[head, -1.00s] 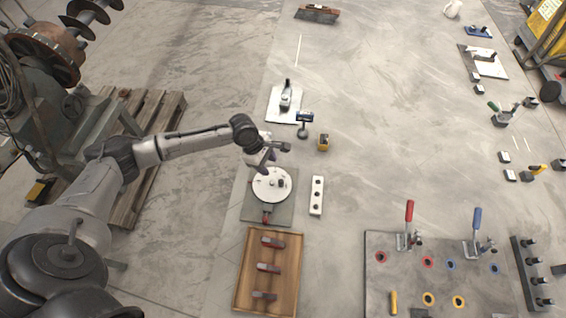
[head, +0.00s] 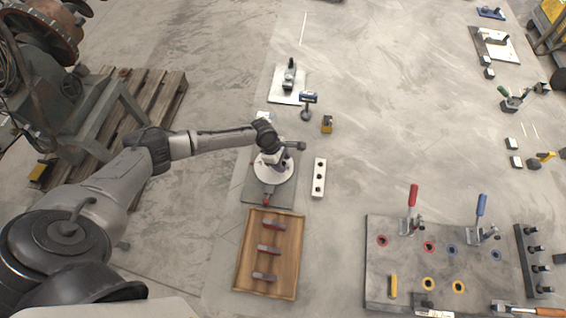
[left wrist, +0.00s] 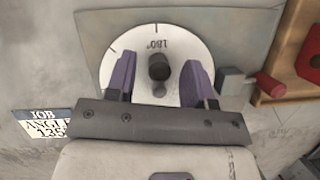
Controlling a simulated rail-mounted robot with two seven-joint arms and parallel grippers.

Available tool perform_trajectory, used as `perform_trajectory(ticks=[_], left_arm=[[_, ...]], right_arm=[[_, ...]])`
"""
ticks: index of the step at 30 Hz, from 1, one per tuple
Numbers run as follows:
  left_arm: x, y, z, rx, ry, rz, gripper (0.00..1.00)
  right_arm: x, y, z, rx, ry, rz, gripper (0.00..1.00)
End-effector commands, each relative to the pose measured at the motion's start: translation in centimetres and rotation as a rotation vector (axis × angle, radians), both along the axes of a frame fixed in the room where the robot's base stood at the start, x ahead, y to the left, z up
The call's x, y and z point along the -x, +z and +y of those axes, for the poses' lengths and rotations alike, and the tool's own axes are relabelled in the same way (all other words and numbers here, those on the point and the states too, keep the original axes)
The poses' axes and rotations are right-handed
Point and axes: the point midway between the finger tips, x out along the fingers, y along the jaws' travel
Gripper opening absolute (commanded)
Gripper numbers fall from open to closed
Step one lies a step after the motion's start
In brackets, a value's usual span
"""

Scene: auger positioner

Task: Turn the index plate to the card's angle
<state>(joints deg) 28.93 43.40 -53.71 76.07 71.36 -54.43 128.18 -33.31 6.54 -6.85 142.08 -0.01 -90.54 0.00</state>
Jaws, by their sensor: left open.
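The index plate is a white disc (head: 268,176) on a grey base (head: 256,192). In the left wrist view the disc (left wrist: 133,48) shows "180°" and tick marks, with a dark upright knob (left wrist: 158,68) near its middle. My left gripper (head: 278,163) is over the disc, its purple fingers (left wrist: 158,84) open on either side of the knob; I cannot tell whether they touch it. A red-handled piece (head: 266,200) sits at the base's front edge. My right gripper is out of view.
A wooden tray (head: 240,270) with red-topped pieces lies in front of the base. A clamp board (head: 375,275) is at front right.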

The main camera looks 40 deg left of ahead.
Motion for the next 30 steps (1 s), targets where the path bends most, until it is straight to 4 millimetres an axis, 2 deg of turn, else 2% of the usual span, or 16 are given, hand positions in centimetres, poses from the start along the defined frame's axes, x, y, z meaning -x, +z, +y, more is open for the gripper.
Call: perform_trajectory(ticks=[14,27,30], left_arm=[[-0.13,-0.73,-0.32,0.000,-0.001,0.000,0.48],[-0.10,-0.74,-0.30,0.000,-0.001,0.000,0.06],[-0.10,-0.73,-0.30,0.000,-0.001,0.000,0.00]], right_arm=[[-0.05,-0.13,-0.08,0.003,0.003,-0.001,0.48],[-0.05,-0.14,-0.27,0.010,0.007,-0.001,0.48],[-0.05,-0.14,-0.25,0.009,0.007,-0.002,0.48]])
